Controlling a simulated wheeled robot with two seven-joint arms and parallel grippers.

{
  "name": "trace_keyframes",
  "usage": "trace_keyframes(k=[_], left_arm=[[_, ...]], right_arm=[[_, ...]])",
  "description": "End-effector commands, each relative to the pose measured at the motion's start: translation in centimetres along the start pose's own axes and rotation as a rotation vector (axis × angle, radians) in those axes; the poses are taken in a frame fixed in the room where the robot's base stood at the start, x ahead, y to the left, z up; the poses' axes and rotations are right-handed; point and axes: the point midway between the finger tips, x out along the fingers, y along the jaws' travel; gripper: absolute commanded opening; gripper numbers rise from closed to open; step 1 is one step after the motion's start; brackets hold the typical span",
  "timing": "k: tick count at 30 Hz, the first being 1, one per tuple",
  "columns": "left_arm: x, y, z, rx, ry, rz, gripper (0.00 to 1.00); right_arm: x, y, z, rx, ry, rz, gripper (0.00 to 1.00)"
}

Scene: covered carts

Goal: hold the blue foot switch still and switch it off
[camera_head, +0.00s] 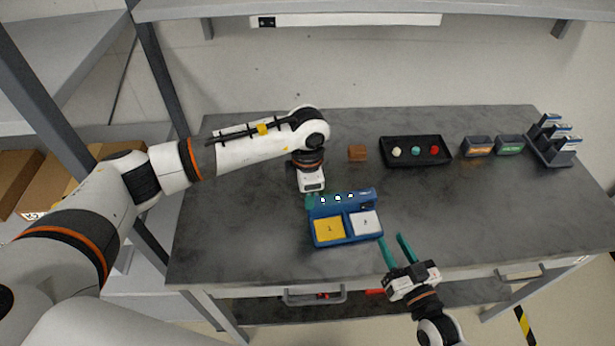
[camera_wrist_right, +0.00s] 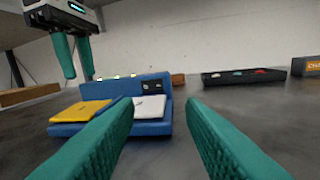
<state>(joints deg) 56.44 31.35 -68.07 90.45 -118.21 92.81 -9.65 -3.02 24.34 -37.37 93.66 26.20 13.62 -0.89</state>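The blue foot switch (camera_head: 345,239) sits on the grey table, with a yellow pedal (camera_head: 329,229) on the left and a white pedal (camera_head: 365,223) on the right. Small bright lights (camera_head: 337,198) show along its raised back. My left gripper (camera_head: 311,201) points down at the back left corner; in the right wrist view its fingers (camera_wrist_right: 74,75) stand apart beside the raised back (camera_wrist_right: 125,90). Whether they touch it I cannot tell. My right gripper (camera_head: 396,243) is open and empty, in front and to the right of the switch, its fingers (camera_wrist_right: 160,115) pointing toward the white pedal.
A brown block (camera_head: 357,153) and a black tray (camera_head: 415,163) with three small balls lie behind the switch. Two small labelled bins (camera_head: 478,147) and a rack (camera_head: 552,143) stand at the far right. The table right of the switch is clear.

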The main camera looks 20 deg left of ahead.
Motion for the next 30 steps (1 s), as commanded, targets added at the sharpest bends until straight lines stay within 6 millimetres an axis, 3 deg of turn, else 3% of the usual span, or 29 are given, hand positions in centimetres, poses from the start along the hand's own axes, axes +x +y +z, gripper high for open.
trace_keyframes(k=[3,9,21,22,29,30], left_arm=[[2.2,0.1,0.0,-0.002,-0.002,0.003,0.39],[4.6,0.0,-0.1,0.0,0.001,0.001,0.39],[5.4,0.0,0.0,0.0,0.0,0.0,0.39],[5.4,0.0,0.0,0.0,0.001,0.0,0.37],[5.4,0.0,0.0,0.0,0.001,0.0,0.0],[5.4,0.0,0.0,0.0,0.001,0.0,0.0]], right_arm=[[0.0,0.0,0.0,0.0,0.0,0.0,0.36],[0.0,0.0,0.0,0.0,0.0,0.0,0.36],[0.0,0.0,0.0,0.0,0.0,0.0,0.36],[0.0,0.0,0.0,0.0,0.0,0.0,0.36],[0.0,0.0,0.0,0.0,0.0,0.0,0.36],[0.0,0.0,0.0,0.0,0.0,0.0,0.36]])
